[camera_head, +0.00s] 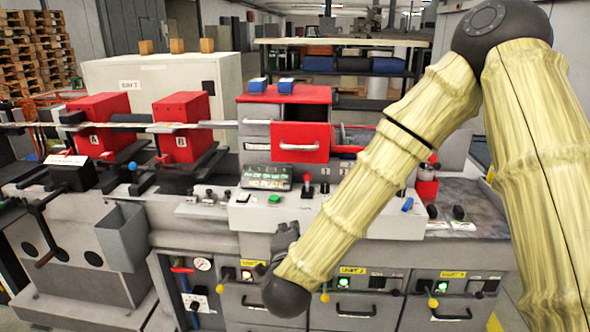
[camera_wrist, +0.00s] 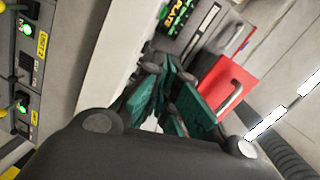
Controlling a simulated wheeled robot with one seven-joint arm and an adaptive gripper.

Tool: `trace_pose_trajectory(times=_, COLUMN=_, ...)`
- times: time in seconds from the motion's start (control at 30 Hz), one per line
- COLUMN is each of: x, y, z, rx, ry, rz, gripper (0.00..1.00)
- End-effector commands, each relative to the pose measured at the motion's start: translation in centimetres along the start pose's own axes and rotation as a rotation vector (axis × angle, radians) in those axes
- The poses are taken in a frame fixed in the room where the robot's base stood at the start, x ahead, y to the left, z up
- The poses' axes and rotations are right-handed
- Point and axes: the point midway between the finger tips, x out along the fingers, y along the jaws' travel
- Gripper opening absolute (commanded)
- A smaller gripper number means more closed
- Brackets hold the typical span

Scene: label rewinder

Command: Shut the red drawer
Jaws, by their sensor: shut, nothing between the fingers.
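The red drawer (camera_head: 300,136) is in the upper middle of the machine in the head view, under a red top. Its front stands out from the cabinet, so it looks open. Its pale bar handle (camera_head: 298,147) faces me. In the wrist view the red drawer (camera_wrist: 246,77) is at the right, turned sideways, with its grey handle in sight. My gripper (camera_head: 288,236) is shut and empty, below the drawer and in front of the control panel, apart from the drawer. Its dark green-padded fingers (camera_wrist: 164,78) show in the wrist view. How far the drawer is out is hard to tell.
A grey drawer (camera_head: 256,127) sits left of the red one. Small levers and a green button (camera_head: 274,199) stand on the panel below. Red blocks (camera_head: 181,128) are on the left. My arm covers the machine's right side.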

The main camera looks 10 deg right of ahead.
Motion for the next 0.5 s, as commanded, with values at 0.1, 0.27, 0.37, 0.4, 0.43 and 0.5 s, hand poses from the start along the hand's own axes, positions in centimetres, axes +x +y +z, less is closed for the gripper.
trace_pose_trajectory(times=0.1, x=-0.6, y=-5.7, z=-1.2, rx=0.129, ry=0.067, rz=-0.091, gripper=0.00)
trace_pose_trajectory(times=0.27, x=-1.4, y=-9.4, z=-2.2, rx=0.220, ry=0.111, rz=-0.151, gripper=0.00)
trace_pose_trajectory(times=0.37, x=-1.3, y=-10.1, z=-2.5, rx=0.236, ry=0.119, rz=-0.162, gripper=0.00)
trace_pose_trajectory(times=0.4, x=-1.1, y=-10.2, z=-2.5, rx=0.237, ry=0.120, rz=-0.162, gripper=0.00)
trace_pose_trajectory(times=0.43, x=-0.9, y=-10.3, z=-2.5, rx=0.238, ry=0.120, rz=-0.162, gripper=0.00)
trace_pose_trajectory(times=0.5, x=-0.2, y=-10.4, z=-2.6, rx=0.237, ry=0.121, rz=-0.161, gripper=0.00)
